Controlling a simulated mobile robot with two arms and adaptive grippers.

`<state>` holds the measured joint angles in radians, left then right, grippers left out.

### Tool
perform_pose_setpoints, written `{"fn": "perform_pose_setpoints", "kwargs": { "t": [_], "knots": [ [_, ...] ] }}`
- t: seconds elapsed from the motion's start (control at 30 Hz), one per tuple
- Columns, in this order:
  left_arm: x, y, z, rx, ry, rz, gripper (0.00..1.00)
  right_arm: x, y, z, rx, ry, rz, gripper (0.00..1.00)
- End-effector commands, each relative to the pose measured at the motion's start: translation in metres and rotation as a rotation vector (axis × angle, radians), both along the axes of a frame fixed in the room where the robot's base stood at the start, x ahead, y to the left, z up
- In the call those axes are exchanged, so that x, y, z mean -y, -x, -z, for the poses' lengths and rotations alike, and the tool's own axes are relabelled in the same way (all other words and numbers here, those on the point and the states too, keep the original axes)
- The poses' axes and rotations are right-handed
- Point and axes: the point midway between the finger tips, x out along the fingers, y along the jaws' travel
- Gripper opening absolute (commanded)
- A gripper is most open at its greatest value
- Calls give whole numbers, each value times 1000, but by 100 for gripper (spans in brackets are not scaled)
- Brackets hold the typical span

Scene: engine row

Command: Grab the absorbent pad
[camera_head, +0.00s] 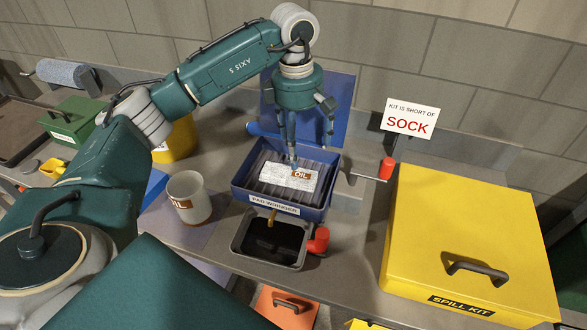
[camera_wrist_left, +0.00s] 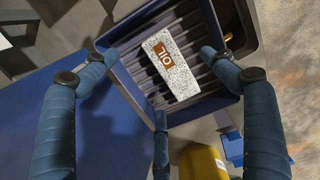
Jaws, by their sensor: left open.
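The absorbent pad (camera_head: 284,176) is a white speckled rectangle with a brown OIL label. It lies on the dark ribs inside the blue pad wringer (camera_head: 243,190). In the left wrist view, the pad (camera_wrist_left: 182,77) lies at a tilt on the ribbed floor of the wringer (camera_wrist_left: 140,17). My left gripper (camera_head: 306,145) is open above the wringer, fingers pointing down, with one fingertip overlapping the pad's far edge in the head view. In the left wrist view, its blue fingers (camera_wrist_left: 158,78) are spread around the pad and hold nothing. My right gripper is not in view.
A black-bottomed tray (camera_head: 246,250) with a red knob (camera_head: 318,240) stands in front of the wringer. A white cup (camera_head: 188,197) is to its left. A large yellow spill kit box (camera_head: 470,235) and a SOCK sign (camera_head: 410,118) are to the right. A blue panel rises behind.

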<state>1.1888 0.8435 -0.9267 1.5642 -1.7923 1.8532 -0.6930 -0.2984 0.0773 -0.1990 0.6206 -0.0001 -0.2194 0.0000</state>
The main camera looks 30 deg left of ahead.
Motion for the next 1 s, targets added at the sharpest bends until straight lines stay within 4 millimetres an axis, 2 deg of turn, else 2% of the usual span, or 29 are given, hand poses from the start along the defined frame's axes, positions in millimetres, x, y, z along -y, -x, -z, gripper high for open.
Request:
{"fn": "perform_pose_setpoints", "kwargs": {
  "t": [0.03,0.07,0.17,0.4,0.57,0.77,0.9,1.0],
  "knots": [
    [-14,2,-4,-10,-37,-10,84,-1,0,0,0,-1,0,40],
    [-19,3,-5,-15,-52,-14,84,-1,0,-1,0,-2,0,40],
    [-27,5,3,-27,-73,-21,84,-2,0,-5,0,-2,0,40],
    [-26,5,39,-27,-72,-19,84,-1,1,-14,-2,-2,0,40],
    [-25,6,50,-26,-71,-18,84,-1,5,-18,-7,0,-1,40],
    [-22,8,76,-28,-70,-18,84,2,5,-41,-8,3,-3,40],
    [-22,7,95,-25,-70,-19,84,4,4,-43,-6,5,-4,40],
    [-22,6,100,-23,-69,-18,84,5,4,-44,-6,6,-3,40]
  ]
}}
